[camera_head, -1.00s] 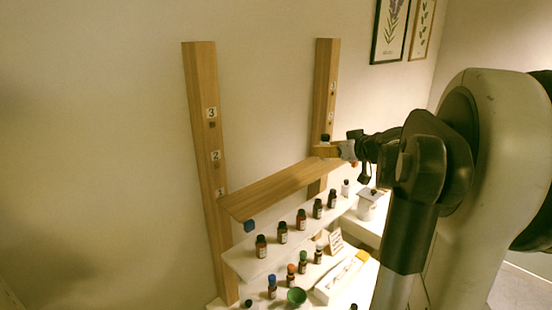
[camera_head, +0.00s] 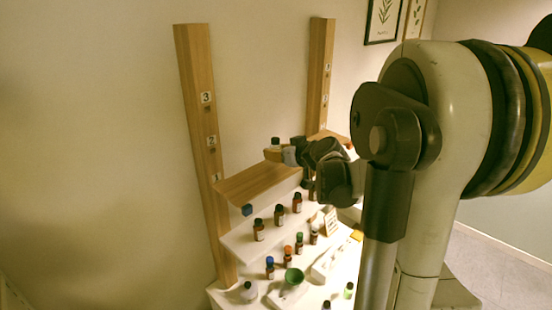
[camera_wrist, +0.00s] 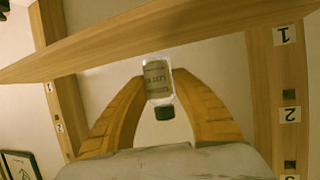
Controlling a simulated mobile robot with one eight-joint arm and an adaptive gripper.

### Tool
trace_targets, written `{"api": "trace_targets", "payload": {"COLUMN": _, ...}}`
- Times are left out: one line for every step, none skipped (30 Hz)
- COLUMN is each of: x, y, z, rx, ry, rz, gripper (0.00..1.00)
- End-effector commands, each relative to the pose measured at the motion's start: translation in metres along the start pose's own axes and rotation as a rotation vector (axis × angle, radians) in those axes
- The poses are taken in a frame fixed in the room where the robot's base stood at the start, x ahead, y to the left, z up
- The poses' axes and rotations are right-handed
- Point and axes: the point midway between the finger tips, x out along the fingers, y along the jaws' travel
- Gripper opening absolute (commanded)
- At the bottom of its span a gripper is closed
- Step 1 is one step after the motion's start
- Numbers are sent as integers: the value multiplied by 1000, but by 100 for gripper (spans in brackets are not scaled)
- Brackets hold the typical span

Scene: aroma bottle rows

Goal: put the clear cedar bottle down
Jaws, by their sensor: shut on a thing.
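The clear bottle (camera_wrist: 158,82) has a pale label and a black cap. It sits between the two tan fingers of my gripper (camera_wrist: 160,88) in the wrist view, which shows it upside down. My gripper is shut on it. In the head view the black cap (camera_head: 275,141) shows above my gripper (camera_head: 273,155), and the bottle's body is mostly hidden by the fingers. The bottle looks about upright, over the wooden shelf board (camera_head: 240,185). The board (camera_wrist: 110,48) also crosses the wrist view near the bottle's base. I cannot tell whether they touch.
Two wooden posts (camera_head: 199,110) (camera_head: 320,75) with number tags stand against the wall. The visible left part of the board is clear.

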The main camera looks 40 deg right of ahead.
Motion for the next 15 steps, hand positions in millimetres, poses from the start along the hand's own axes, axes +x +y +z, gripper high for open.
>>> {"api": "trace_targets", "payload": {"x": 4, "y": 1, "z": 8, "rx": 0, "ry": 0, "rz": 0, "gripper": 0}}
{"api": "trace_targets", "payload": {"x": 5, "y": 0, "z": 12, "rx": 0, "ry": 0, "rz": 0, "gripper": 0}}
{"api": "trace_targets", "payload": {"x": 7, "y": 1, "z": 15, "rx": 0, "ry": 0, "rz": 0, "gripper": 0}}
{"api": "trace_targets", "payload": {"x": 7, "y": 1, "z": 17, "rx": 0, "ry": 0, "rz": 0, "gripper": 0}}
{"api": "trace_targets", "payload": {"x": 8, "y": 0, "z": 19, "rx": 0, "ry": 0, "rz": 0, "gripper": 0}}
{"api": "trace_targets", "payload": {"x": 8, "y": 0, "z": 19, "rx": 0, "ry": 0, "rz": 0, "gripper": 0}}
{"api": "trace_targets", "payload": {"x": 8, "y": 0, "z": 19, "rx": 0, "ry": 0, "rz": 0, "gripper": 0}}
{"api": "trace_targets", "payload": {"x": 8, "y": 0, "z": 19, "rx": 0, "ry": 0, "rz": 0, "gripper": 0}}
{"api": "trace_targets", "payload": {"x": 8, "y": 0, "z": 19, "rx": 0, "ry": 0, "rz": 0, "gripper": 0}}
{"api": "trace_targets", "payload": {"x": 8, "y": 0, "z": 19, "rx": 0, "ry": 0, "rz": 0, "gripper": 0}}
{"api": "trace_targets", "payload": {"x": 8, "y": 0, "z": 19, "rx": 0, "ry": 0, "rz": 0, "gripper": 0}}
{"api": "trace_targets", "payload": {"x": 8, "y": 0, "z": 19, "rx": 0, "ry": 0, "rz": 0, "gripper": 0}}
{"api": "trace_targets", "payload": {"x": 8, "y": 0, "z": 20, "rx": 0, "ry": 0, "rz": 0, "gripper": 0}}
{"api": "trace_targets", "payload": {"x": 8, "y": 0, "z": 21, "rx": 0, "ry": 0, "rz": 0, "gripper": 0}}
{"api": "trace_targets", "payload": {"x": 9, "y": 0, "z": 22, "rx": 0, "ry": 0, "rz": 0, "gripper": 0}}
